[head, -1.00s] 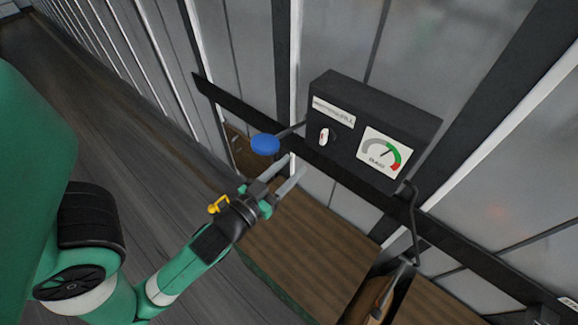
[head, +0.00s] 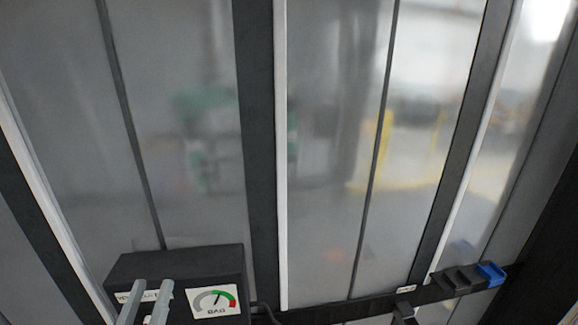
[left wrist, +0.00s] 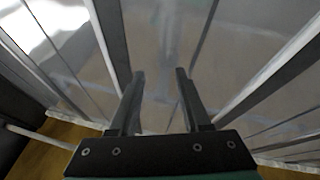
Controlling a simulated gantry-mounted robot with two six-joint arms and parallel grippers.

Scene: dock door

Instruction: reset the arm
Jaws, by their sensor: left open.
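My left gripper (head: 147,302) shows at the bottom left of the head view, with only its two pale fingers in the picture. The fingers are apart with nothing between them, and they overlap the front of the black gauge box in that view. In the left wrist view the left gripper (left wrist: 160,100) is open and empty, its fingers pointing toward grey wall panels. My right gripper is not in view.
The black gauge box (head: 188,260) with a dial (head: 214,302) is at the lower left. A dark rail runs right from it to a bracket with a blue end (head: 491,274). Grey glossy panels (head: 330,130) with dark posts fill the background.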

